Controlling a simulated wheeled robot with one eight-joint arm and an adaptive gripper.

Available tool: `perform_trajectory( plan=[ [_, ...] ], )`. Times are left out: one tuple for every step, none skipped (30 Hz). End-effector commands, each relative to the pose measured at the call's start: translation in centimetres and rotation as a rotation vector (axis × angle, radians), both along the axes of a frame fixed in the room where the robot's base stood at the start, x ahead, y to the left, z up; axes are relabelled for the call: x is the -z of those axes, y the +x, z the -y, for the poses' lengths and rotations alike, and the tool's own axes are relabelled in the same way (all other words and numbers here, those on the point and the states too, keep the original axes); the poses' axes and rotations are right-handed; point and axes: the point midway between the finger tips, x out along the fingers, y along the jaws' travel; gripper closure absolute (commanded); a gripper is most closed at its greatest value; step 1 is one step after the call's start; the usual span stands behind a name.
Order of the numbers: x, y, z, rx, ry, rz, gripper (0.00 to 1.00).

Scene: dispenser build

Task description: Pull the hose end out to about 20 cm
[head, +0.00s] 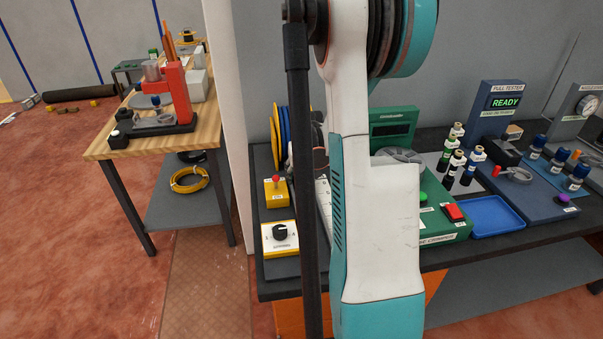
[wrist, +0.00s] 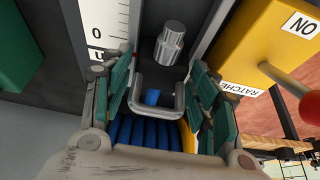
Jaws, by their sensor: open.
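A silver cylindrical fitting, seemingly the hose end (wrist: 171,42), lies in the wrist view just beyond a grey U-shaped guide (wrist: 155,110). A bit of blue hose (wrist: 152,97) shows inside the guide; its join to the fitting is hidden. Blue coils (wrist: 145,133) fill the reel below. My gripper (wrist: 160,68) is open, with its green-padded fingers on either side of the guide and fitting. I see no clear contact. A white scale (wrist: 108,25) with a 0 mark runs along the left. In the head view my arm hides most of the gripper and the hose end.
A yellow ratchet box (wrist: 262,45) with a red lever (wrist: 303,87) stands close to the right finger. In the head view a yellow selector box (head: 280,239) sits at the bench's front left. A green machine (head: 440,218) and blue tray (head: 497,215) stand right of my arm.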

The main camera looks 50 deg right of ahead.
Motion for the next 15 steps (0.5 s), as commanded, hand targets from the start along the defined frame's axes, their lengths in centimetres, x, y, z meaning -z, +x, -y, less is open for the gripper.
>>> perform_trajectory(
  plan=[
    [-0.02,-0.01,0.0,0.0,0.0,0.0,0.46],
    [-0.03,-0.01,-0.01,0.0,0.0,0.0,0.46],
    [-0.03,-0.01,-0.01,0.0,0.0,0.0,0.52],
    [-0.03,-0.01,-0.01,0.0,0.0,0.0,0.59],
    [-0.03,-0.01,-0.01,0.0,0.0,0.0,0.66],
    [-0.03,-0.01,-0.01,0.0,0.0,0.0,0.75],
    [-0.03,-0.01,-0.01,0.0,0.0,0.0,0.82],
    [-0.03,-0.01,-0.01,0.0,0.0,0.0,0.88],
    [-0.02,-0.02,-0.01,0.0,0.0,0.0,0.88],
    [-0.02,-0.02,-0.01,0.0,0.0,0.0,0.88],
    [-0.02,-0.03,-0.03,0.0,0.0,0.0,0.88],
    [-0.02,-0.09,-0.07,0.0,0.0,0.0,0.88],
    [-0.02,-0.16,-0.14,0.0,0.0,0.0,0.88],
    [-0.01,-0.28,-0.23,0.0,0.0,0.0,0.88],
    [-0.01,-0.48,-0.4,0.0,0.001,-0.001,0.88]
  ],
)
